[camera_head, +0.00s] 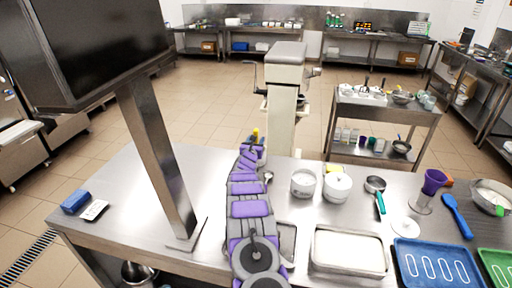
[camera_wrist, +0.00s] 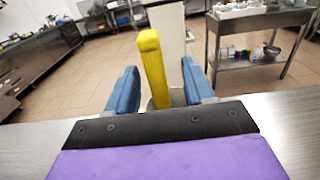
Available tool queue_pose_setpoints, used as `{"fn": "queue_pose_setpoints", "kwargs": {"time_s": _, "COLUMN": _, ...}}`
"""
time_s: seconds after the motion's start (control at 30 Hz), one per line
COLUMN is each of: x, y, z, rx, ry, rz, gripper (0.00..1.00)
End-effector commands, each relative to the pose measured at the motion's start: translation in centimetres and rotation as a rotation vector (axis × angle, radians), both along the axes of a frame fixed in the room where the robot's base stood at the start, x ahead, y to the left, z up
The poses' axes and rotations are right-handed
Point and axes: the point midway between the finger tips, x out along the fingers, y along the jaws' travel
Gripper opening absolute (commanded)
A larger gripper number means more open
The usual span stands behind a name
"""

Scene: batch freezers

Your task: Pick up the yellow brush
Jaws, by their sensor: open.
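The yellow brush (camera_wrist: 153,65) stands upright in the wrist view, its yellow handle between the two blue fingers of my gripper (camera_wrist: 160,88). It appears closer to the left finger, with a clear gap to the right one. Its lower end is hidden behind the dark plate of my gripper. In the head view my gripper (camera_head: 255,147) is at the far edge of the steel table (camera_head: 150,185), and a small yellow tip of the brush (camera_head: 256,132) shows above it. My gripper is open and I see no grip on the brush.
A monitor post (camera_head: 158,150) rises at left.

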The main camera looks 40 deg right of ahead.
Motion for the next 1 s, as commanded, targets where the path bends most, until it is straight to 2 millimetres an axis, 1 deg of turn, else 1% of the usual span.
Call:
{"fn": "queue_pose_setpoints", "kwargs": {"time_s": 0.2, "x": 1.1, "y": -0.7, "z": 0.5, "rx": -0.002, "ry": -0.004, "rz": 0.003, "gripper": 0.52}}
{"fn": "queue_pose_setpoints", "kwargs": {"time_s": 0.47, "x": 2.1, "y": -1.9, "z": 0.7, "rx": 0.001, "ry": -0.002, "rz": 0.003, "gripper": 0.52}}
{"fn": "queue_pose_setpoints", "kwargs": {"time_s": 0.5, "x": 2.2, "y": -2.4, "z": 0.8, "rx": -0.003, "ry": -0.003, "rz": -0.003, "gripper": 0.52}}
{"fn": "queue_pose_setpoints", "kwargs": {"time_s": 0.67, "x": 2.6, "y": -3.2, "z": 0.6, "rx": -0.007, "ry": 0.001, "rz": -0.011, "gripper": 0.52}}
{"fn": "queue_pose_setpoints", "kwargs": {"time_s": 0.8, "x": 3.1, "y": -3.5, "z": 0.7, "rx": -0.005, "ry": 0.001, "rz": -0.007, "gripper": 0.52}}
{"fn": "queue_pose_setpoints", "kwargs": {"time_s": 1.0, "x": 3.6, "y": -3.5, "z": 0.8, "rx": -0.001, "ry": -0.002, "rz": 0.002, "gripper": 0.52}}
